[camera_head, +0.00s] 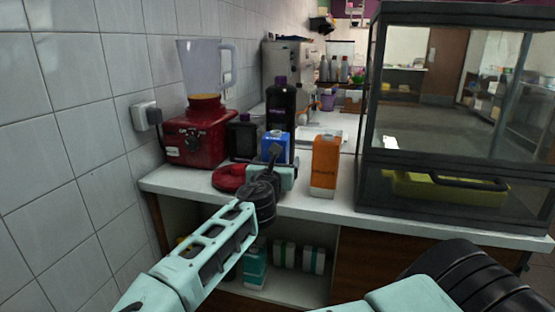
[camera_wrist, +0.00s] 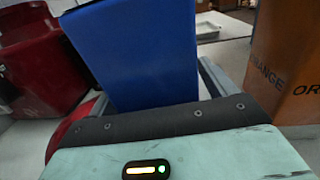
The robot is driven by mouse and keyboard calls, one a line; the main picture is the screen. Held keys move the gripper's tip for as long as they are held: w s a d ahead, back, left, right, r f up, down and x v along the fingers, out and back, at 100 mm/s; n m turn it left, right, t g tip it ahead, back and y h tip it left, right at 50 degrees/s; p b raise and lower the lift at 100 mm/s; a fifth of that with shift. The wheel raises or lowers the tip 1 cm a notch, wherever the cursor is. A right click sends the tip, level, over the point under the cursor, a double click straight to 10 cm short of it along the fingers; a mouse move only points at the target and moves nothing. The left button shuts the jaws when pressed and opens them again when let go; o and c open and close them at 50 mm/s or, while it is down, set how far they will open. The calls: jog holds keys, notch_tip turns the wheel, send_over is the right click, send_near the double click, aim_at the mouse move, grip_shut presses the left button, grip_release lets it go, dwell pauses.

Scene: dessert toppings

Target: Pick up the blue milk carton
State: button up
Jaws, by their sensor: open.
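The blue milk carton (camera_head: 276,146) stands upright on the white counter, behind my gripper in the head view. In the wrist view the blue carton (camera_wrist: 140,50) fills the upper middle, very close in front of the gripper body. My gripper (camera_head: 276,160) is open at the carton. In the wrist view a finger shows to the right of the carton, and the carton appears to be between the fingers. The fingertips are mostly hidden by the carton, so I cannot tell whether they touch it.
An orange juice carton (camera_head: 325,165) stands close on the right. A red blender (camera_head: 202,135), a red round object (camera_head: 229,178), a small dark bottle (camera_head: 242,137) and a tall dark bottle (camera_head: 281,103) stand left and behind. A glass display case (camera_head: 450,190) bounds the right.

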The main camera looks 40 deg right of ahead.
jog(key=shift+w+d, duration=0.15)
jog(key=shift+w, duration=0.05)
jog(key=c, duration=1.3)
jog(key=shift+r, duration=0.15)
